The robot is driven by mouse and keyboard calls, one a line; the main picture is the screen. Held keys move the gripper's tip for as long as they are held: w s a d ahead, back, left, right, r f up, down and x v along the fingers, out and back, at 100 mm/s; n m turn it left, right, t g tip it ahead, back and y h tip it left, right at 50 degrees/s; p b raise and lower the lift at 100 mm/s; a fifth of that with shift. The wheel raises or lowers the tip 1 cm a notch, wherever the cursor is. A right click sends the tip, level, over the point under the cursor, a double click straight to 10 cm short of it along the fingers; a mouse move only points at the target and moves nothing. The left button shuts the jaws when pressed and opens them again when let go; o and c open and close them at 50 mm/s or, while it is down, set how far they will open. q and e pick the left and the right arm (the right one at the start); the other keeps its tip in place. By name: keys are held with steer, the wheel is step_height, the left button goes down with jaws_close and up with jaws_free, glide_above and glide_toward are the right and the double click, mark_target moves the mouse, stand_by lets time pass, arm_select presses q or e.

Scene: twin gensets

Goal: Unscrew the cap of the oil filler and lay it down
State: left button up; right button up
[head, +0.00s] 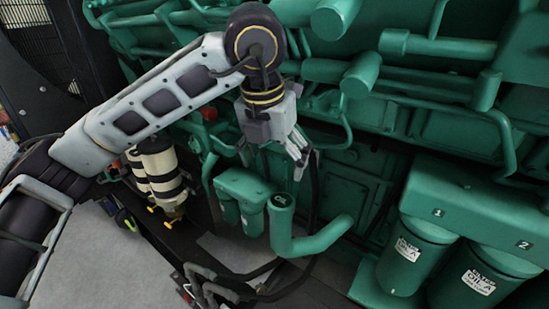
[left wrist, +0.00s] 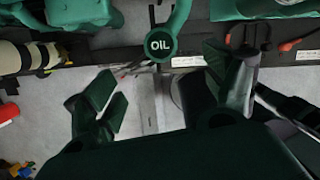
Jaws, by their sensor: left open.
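The oil filler (head: 299,243) is a bent green pipe standing at the front of the engine. Its round dark cap (head: 281,201) is on the upright mouth. In the left wrist view the cap (left wrist: 160,44) faces the camera and reads "OIL". My left gripper (head: 274,160) is open and empty, above the cap and apart from it. In the left wrist view the left gripper (left wrist: 165,92) shows its fingers spread wide, with the cap beyond them near the top middle. My right gripper is not in view.
Two large green filters (head: 413,255) stand at the right under a numbered housing. Smaller green canisters (head: 229,208) stand just left of the filler. Cream and black banded cylinders (head: 160,170) stand further left. Dark hoses run below the filler.

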mark_target(281, 200)
arm_select(q)
steer(key=shift+f, duration=0.2)
steer(key=p+x, duration=0.2)
steer(key=x, duration=0.9)
steer(key=shift+w+f+p, duration=0.15)
steer(key=shift+f+p, duration=0.15)
steer(key=shift+x, duration=0.95)
